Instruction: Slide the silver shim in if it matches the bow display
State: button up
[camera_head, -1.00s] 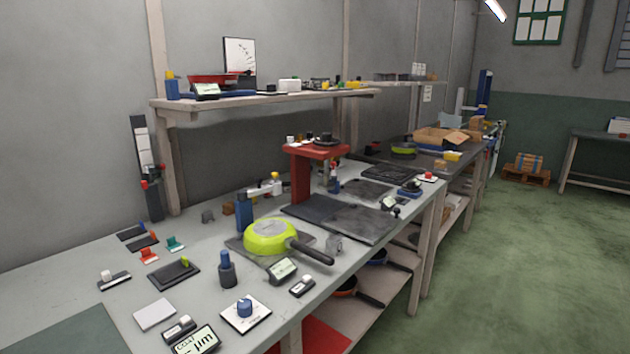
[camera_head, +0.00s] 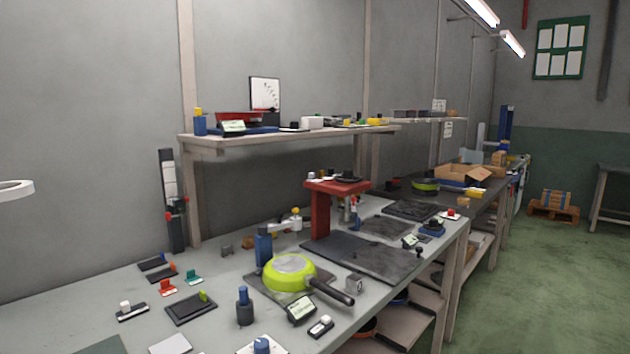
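Left of the pan lie small flat pieces with coloured knobs: a dark one with a white knob (camera_head: 132,311), a red one (camera_head: 167,288) and a green one (camera_head: 193,278). I cannot tell which piece is the silver shim. My gripper is not in view.
A red stand (camera_head: 321,212) and dark plates (camera_head: 372,258) fill the bench right of the pan. A blue post with an arm (camera_head: 264,250) stands behind the pan. A wall shelf (camera_head: 290,134) hangs above.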

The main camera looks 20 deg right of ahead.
aim_at(312, 175)
jog(key=i+l+u, duration=0.3)
jog(key=i+l, duration=1.05)
